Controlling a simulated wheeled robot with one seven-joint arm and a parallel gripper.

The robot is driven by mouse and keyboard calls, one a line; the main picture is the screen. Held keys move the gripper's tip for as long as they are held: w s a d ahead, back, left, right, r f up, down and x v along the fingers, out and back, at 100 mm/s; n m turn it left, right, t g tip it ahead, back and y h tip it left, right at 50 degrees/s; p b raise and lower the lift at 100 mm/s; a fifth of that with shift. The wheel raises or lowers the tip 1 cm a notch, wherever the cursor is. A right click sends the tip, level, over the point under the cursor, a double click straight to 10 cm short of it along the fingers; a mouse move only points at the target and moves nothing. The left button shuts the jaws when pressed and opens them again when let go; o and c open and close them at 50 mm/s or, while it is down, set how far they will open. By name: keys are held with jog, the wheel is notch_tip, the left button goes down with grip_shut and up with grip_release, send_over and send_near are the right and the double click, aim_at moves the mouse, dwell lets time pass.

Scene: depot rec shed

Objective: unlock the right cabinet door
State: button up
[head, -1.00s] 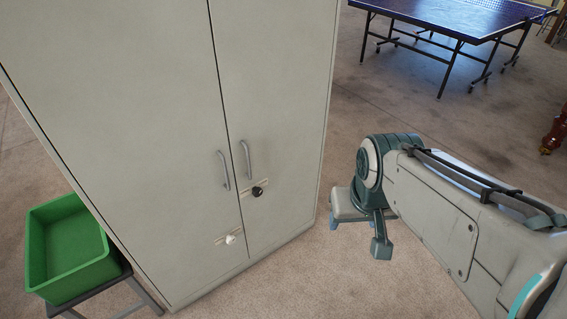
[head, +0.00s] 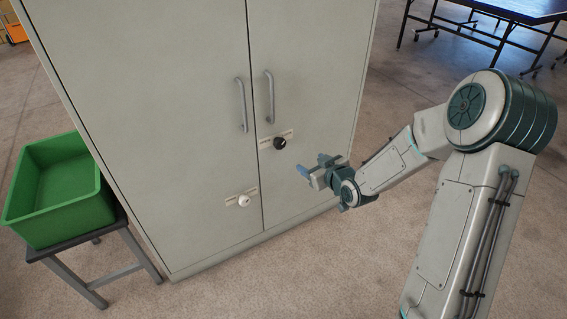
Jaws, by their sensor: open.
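The grey two-door cabinet (head: 170,130) stands in front of me with both doors closed. The right cabinet door (head: 315,80) has a vertical handle (head: 268,97) and a black knob (head: 279,143) on a small labelled plate below it. The left door has its own handle (head: 241,105) and a white knob (head: 244,200) lower down. My gripper (head: 311,169) is in front of the right door, to the right of and a little below the black knob. It is open and holds nothing. I cannot tell how the knob is turned.
A green bin (head: 55,200) sits on a small dark stand (head: 118,231) left of the cabinet. A blue table-tennis table (head: 515,10) stands at the back right. The carpet right of the cabinet is clear.

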notch_tip(320, 180, down, 5)
jog(key=w+a+t+y+b, duration=0.1)
jog(key=a+t+y+b, duration=0.1)
jog(key=b, duration=0.1)
jog(key=t+y+b, duration=0.1)
jog(key=t+b, duration=0.1)
jog(key=b, duration=0.2)
send_near(282, 145)
jog(key=shift+m, duration=0.4)
jog(key=x, duration=0.8)
jog(key=shift+w+a+r, duration=0.1)
jog(key=shift+w+a, duration=0.05)
jog(key=shift+a, duration=0.1)
grip_shut()
jog(key=shift+d+b, duration=0.1)
jog(key=shift+b, duration=0.2)
